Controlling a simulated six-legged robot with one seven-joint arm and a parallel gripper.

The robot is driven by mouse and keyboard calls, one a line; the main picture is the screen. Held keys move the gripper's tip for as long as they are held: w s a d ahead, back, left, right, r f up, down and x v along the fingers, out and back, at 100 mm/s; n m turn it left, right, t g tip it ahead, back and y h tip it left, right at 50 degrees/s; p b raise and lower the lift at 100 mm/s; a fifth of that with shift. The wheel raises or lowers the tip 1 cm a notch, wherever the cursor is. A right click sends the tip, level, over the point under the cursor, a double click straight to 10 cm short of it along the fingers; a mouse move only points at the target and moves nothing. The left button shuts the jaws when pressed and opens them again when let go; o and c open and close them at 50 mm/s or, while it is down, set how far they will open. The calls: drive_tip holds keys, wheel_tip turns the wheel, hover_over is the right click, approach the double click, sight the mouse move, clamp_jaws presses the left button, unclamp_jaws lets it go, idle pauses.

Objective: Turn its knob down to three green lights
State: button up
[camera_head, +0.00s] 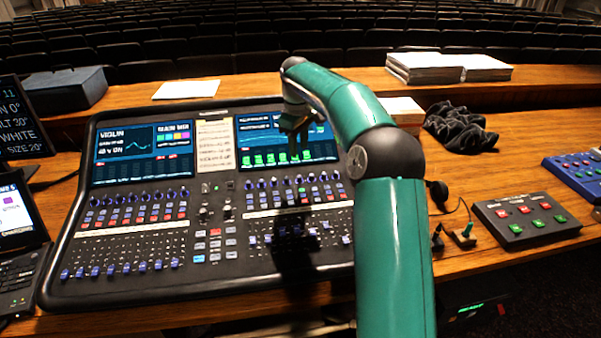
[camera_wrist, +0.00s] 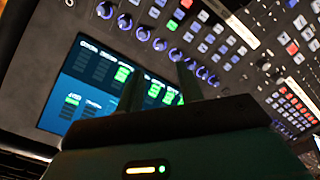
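A large black mixing desk (camera_head: 205,264) stands on the wooden table. Its right screen (camera_head: 325,151) shows a row of green blocks along the bottom; the wrist view shows that screen (camera_wrist: 82,75) with several green patches. A row of blue-ringed knobs (camera_head: 287,182) runs below the screen and also shows in the wrist view (camera_wrist: 143,33). I cannot tell which knob is the task's. My gripper (camera_head: 294,142) hangs over the right screen; in the wrist view its two fingers (camera_wrist: 160,88) stand apart with nothing between them. They hide part of the screen and some knobs.
A left screen (camera_head: 143,153) and a paper strip (camera_head: 215,145) are on the desk. A small button box (camera_head: 524,219) and a blue box (camera_head: 580,172) lie to the right. A black cloth (camera_head: 460,130) and paper stacks (camera_head: 450,67) lie behind.

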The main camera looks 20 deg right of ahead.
sight(299, 176)
wheel_tip(299, 176, down, 11)
drive_tip(key=shift+w+d+r, duration=0.1)
drive_tip(key=shift+w+d, duration=0.05)
clamp_jaws()
